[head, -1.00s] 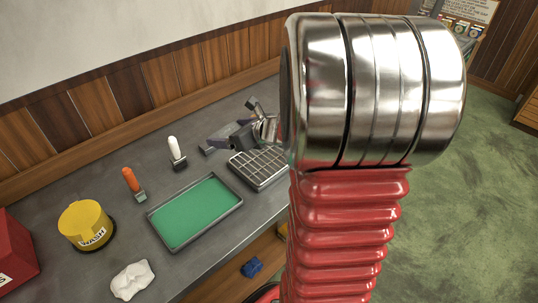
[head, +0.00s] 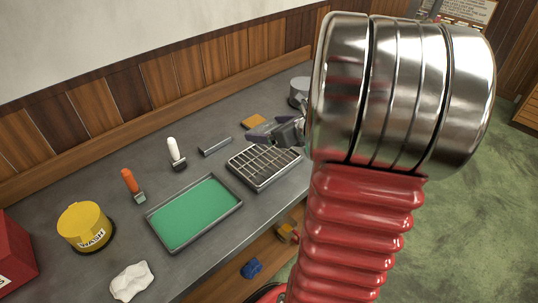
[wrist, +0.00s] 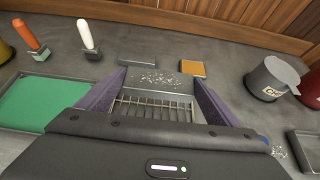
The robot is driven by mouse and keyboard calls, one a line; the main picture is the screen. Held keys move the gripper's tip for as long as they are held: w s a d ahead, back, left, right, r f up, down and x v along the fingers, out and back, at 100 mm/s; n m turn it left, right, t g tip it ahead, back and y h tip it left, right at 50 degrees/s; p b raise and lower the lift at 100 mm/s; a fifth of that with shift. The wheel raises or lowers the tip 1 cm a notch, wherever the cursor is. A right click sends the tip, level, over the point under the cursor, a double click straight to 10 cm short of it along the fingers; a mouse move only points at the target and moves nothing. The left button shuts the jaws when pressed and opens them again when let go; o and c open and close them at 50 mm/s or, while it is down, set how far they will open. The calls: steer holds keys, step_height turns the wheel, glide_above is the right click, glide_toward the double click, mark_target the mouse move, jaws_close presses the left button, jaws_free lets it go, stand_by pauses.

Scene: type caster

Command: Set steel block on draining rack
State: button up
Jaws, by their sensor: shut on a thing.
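The steel block (wrist: 150,92) is a grey piece between the two purple fingers of my gripper (wrist: 160,82) in the wrist view, with pale flecks showing at its upper part. My gripper is shut on it. The draining rack (head: 244,176), a dark tray with a metal grid, is on the bench in the head view; its bars also show just below the block in the wrist view (wrist: 150,112). In the head view my gripper (head: 268,133) is at the rack's far side, and I cannot make out the block there. Whether the block touches the rack is unclear.
A grey bar (head: 215,147) and an orange-brown pad (head: 253,121) lie behind the rack. The green tray (head: 195,212) is to its left, with white-handled (head: 174,150) and orange-handled (head: 129,182) tools behind. A grey lidded can (wrist: 272,78) stands right.

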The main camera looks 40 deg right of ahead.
glide_above(269, 160)
steer(key=shift+w+f, duration=0.15)
steer(key=shift+f, duration=2.7)
steer(key=shift+f, duration=2.05)
steer(key=shift+f, duration=0.1)
steer(key=o, duration=1.8)
steer(key=shift+f, duration=0.1)
steer(key=shift+c, duration=0.2)
steer(key=v, duration=1.2)
